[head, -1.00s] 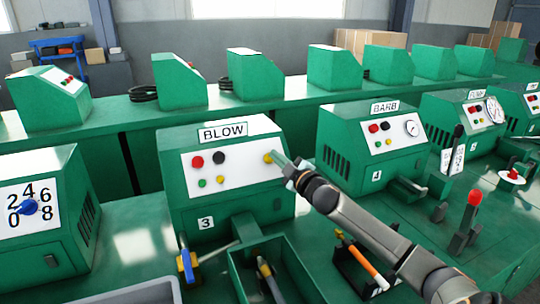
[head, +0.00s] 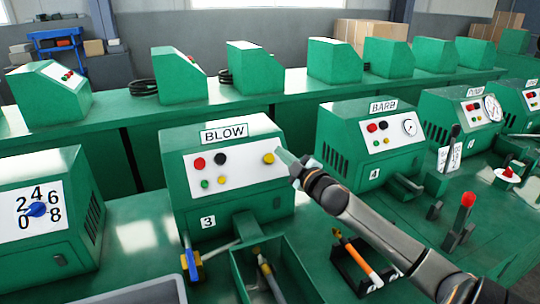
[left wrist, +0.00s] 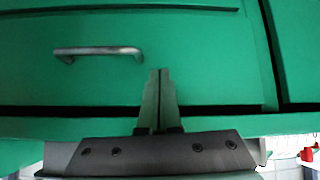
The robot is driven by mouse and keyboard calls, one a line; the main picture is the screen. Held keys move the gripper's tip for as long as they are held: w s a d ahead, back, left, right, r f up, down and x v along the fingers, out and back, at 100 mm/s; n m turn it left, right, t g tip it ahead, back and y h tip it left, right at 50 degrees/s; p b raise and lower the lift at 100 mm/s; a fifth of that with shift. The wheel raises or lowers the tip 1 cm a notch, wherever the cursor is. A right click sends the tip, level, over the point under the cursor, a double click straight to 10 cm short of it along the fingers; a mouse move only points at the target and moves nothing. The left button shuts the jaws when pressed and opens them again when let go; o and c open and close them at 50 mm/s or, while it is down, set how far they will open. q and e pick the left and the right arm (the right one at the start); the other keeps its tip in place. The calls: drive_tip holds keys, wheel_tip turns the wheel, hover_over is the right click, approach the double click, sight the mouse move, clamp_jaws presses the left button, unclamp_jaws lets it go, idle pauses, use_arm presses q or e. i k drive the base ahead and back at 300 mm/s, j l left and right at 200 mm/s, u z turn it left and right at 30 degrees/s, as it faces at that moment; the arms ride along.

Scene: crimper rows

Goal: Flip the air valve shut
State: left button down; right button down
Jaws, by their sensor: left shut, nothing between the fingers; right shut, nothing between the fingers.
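The likely air valve (head: 190,262), with a blue lever and a yellow-brass body, stands at the lower left front of the BLOW machine (head: 233,205). Its lever looks roughly upright in the head view, and a thin pipe runs right from it. My left gripper (left wrist: 159,72) is shut and empty in the left wrist view, before a green drawer front with a metal handle (left wrist: 97,52). The valve does not show there.
An open green bin (head: 240,280) with a brass-tipped tool stands right of the valve. A grey tray (head: 140,293) is at the bottom edge. A dial machine (head: 60,235) stands left, the BARB machine (head: 350,140) right. A black holder with an orange-and-white tool (head: 365,265) lies under my right arm.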

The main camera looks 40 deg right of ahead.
sight(190, 256)
drive_tip(key=k+j, duration=0.1)
drive_tip(key=k, duration=0.4)
drive_tip(key=k+j, duration=0.15)
drive_tip(key=k, duration=0.35)
